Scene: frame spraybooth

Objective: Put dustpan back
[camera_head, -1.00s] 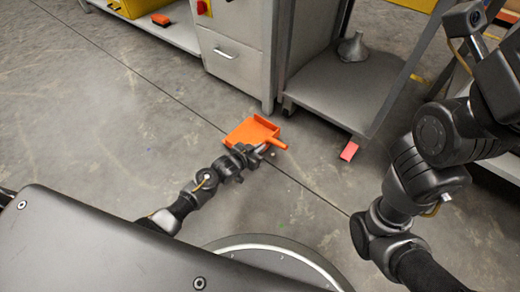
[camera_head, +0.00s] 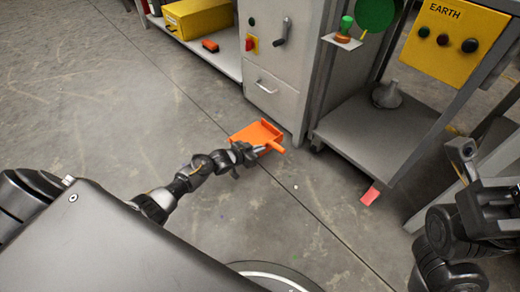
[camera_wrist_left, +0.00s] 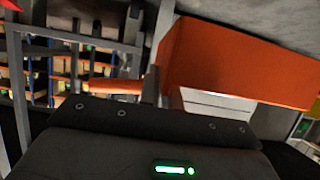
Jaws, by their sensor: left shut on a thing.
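The dustpan (camera_head: 254,134) is orange, with a flat open pan and a short handle (camera_head: 276,147) pointing to the right. My left gripper (camera_head: 257,153) is shut on the handle, in the middle of the head view. The pan looks held above the floor, but its height is hard to judge. In the left wrist view the dustpan (camera_wrist_left: 245,62) fills the upper right and the handle (camera_wrist_left: 112,87) runs left across a finger. My right gripper (camera_head: 490,205) shows partly at the right edge; its fingers cannot be made out.
A grey cabinet (camera_head: 270,95) with a drawer stands behind the dustpan. To its right is a cart shelf (camera_head: 375,135) with a funnel (camera_head: 388,95). A pink-red piece (camera_head: 371,194) is at the cart's foot. A low shelf (camera_head: 190,38) holds a yellow box (camera_head: 197,17). The left floor is clear.

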